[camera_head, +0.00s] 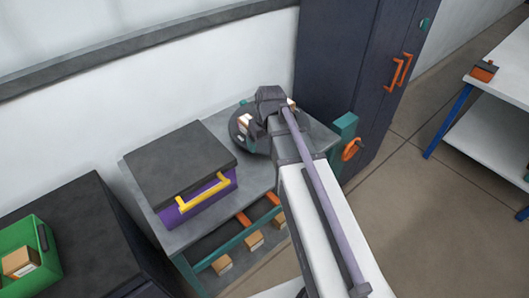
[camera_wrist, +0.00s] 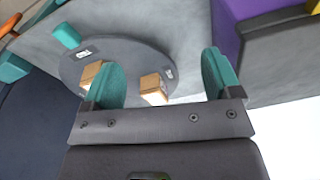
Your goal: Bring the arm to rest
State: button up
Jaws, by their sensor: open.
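My gripper (camera_wrist: 160,62) is open, its two teal fingers spread apart with nothing held between them. In the wrist view, a round grey disc (camera_wrist: 125,55) lies beyond the fingers. A wooden block (camera_wrist: 152,88) on it shows in the gap between the fingers, and another block (camera_wrist: 92,72) is partly hidden by the left finger. In the head view, my arm reaches over the grey table, and its wrist covers part of the disc (camera_head: 237,138). The fingertips are hidden there.
A purple box (camera_head: 190,205) with a grey lid and yellow handle stands left of the disc. A green bin (camera_head: 42,262) with a block sits at lower left. A dark cabinet (camera_head: 338,70) with orange handles stands behind. A white table (camera_head: 510,75) is at right, with open floor between.

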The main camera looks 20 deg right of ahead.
jog(key=s+a+f+b, duration=0.1)
jog(key=s+a, duration=0.2)
jog(key=s, duration=0.2)
jog(key=s+a+f+m+g+b, duration=0.1)
jog(key=s+a+f+b, duration=0.1)
jog(key=s, duration=0.4)
jog(key=shift+s+a+f+m+h, duration=0.2)
jog(key=shift+a+f+m+h, duration=0.1)
jog(key=shift+a, duration=0.45)
